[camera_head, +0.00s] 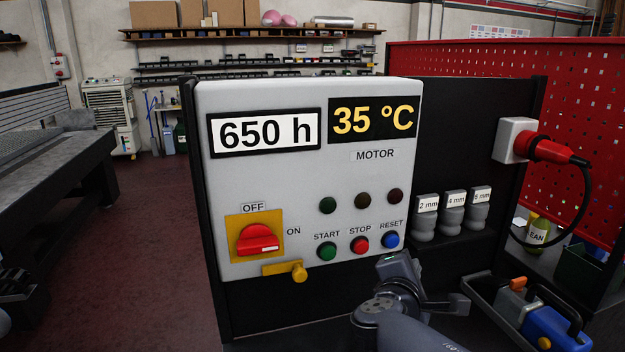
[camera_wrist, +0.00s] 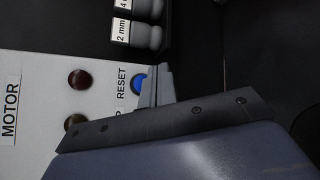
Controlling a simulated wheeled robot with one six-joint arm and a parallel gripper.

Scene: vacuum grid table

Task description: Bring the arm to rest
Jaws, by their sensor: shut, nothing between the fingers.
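My gripper (camera_wrist: 158,85) shows in the wrist view as grey fingers, shut and empty, just beside the blue RESET button (camera_wrist: 138,82). In the head view my gripper (camera_head: 403,266) is at the lower middle, in front of the control panel (camera_head: 300,190) and below the RESET button (camera_head: 390,240). My arm reaches in from the bottom edge. Whether the fingers touch the panel cannot be told.
The panel has a red OFF/ON switch (camera_head: 258,239) and a yellow tab (camera_head: 284,269). Grey nozzles (camera_head: 453,215) stand on a shelf to the right.

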